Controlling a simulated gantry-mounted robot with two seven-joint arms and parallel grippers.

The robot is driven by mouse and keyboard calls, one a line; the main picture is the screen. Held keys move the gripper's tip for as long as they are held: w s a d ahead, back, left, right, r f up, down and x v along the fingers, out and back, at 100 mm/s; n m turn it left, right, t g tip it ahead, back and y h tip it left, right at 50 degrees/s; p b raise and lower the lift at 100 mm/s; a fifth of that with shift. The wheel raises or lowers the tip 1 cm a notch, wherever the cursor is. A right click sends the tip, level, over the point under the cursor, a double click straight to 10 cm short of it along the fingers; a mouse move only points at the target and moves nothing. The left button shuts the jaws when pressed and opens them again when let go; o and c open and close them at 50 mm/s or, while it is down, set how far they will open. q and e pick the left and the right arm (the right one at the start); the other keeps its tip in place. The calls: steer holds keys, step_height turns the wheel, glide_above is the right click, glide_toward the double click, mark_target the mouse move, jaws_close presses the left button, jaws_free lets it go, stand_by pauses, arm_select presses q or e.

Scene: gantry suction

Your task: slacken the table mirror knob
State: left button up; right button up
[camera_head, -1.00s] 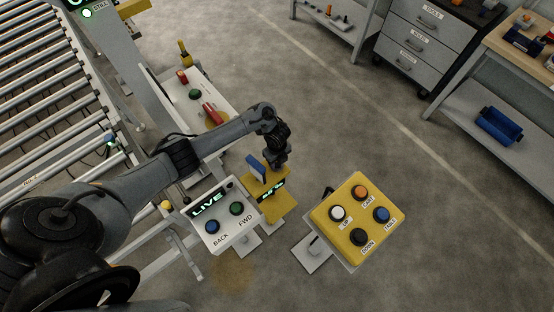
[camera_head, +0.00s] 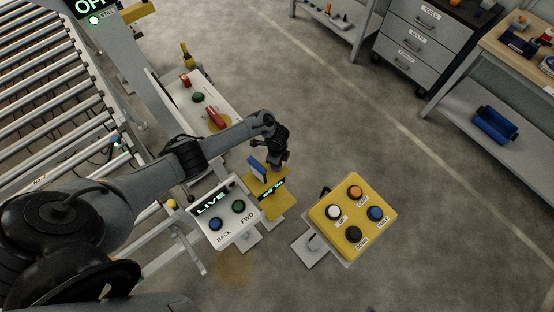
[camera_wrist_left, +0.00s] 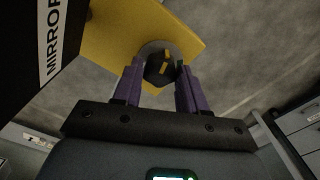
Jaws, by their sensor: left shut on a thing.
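The mirror knob (camera_wrist_left: 158,68) is dark with a yellow mark and sits on a round grey base on a yellow plate (camera_wrist_left: 125,25). My left gripper (camera_wrist_left: 158,75) has its purple fingers on either side of the knob and is shut on it. In the head view my left gripper (camera_head: 277,164) is over the yellow stand (camera_head: 276,206), beside an upright blue panel (camera_head: 256,169); the knob is hidden there by the gripper. A dark panel with a "MIRROR" label (camera_wrist_left: 50,40) is at the left of the wrist view. My right gripper is out of view.
A white box (camera_head: 225,222) reading LIVE, with BACK and FWD buttons, stands close by the yellow stand. A yellow button box (camera_head: 352,216) stands to the right. A roller conveyor (camera_head: 45,100) lies at left. Open floor (camera_head: 350,120) stretches beyond the stand.

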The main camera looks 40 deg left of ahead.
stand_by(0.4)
arm_select(q)
steer(key=o, duration=1.1)
steer(key=shift+c, duration=0.2)
steer(key=shift+r, duration=0.1)
step_height(320, 180, up, 11)
steer(key=p, duration=0.2)
steer(key=shift+f+p, duration=0.2)
steer(key=shift+p, duration=0.2)
